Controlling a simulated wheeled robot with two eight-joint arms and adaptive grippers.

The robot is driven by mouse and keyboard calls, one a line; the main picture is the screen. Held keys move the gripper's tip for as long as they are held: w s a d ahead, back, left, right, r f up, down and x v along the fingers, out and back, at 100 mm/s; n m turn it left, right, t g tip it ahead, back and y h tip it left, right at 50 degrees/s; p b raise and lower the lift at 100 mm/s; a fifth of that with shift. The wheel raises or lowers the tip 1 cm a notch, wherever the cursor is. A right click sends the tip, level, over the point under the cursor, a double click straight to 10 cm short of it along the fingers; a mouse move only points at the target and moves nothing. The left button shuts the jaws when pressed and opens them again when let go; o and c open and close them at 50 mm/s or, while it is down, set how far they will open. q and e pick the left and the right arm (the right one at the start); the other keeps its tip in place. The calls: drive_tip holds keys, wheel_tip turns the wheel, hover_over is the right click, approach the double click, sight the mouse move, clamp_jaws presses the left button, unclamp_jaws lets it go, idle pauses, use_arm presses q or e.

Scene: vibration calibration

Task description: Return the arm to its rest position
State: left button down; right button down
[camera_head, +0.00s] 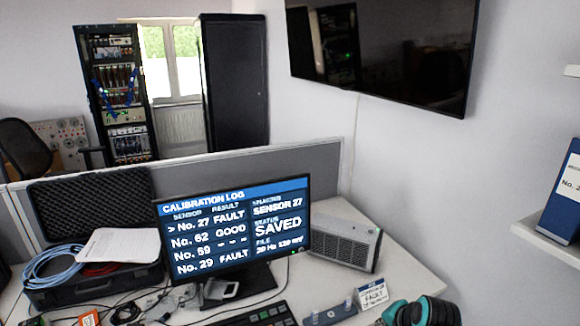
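Neither of my grippers can be made out in the head view, and no arm is clearly visible. A monitor (234,228) on the desk shows a calibration log. A teal and black rounded object (424,312) is cut off by the bottom edge at the right. I cannot tell whether it is a thing on the desk or a part of me.
A keyboard (258,316), a small FAULT sign (373,294) and a grey box unit (341,243) are around the monitor. An open black case (45,291) with cables and paper stands left. A shelf (545,246) with a blue binder (563,198) juts out at right.

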drive_tip(key=s+a+n, duration=0.2)
drive_tip(key=s+n, duration=0.3)
drive_tip(key=s, duration=0.2)
drive_tip(key=s+a+n+h, duration=0.1)
drive_tip(key=s+a+n, duration=0.2)
drive_tip(key=s+n, duration=0.2)
drive_tip(key=shift+s+r+n+t, duration=0.15)
drive_tip(key=shift+s+n+t, duration=0.2)
drive_tip(key=shift+s, duration=0.85)
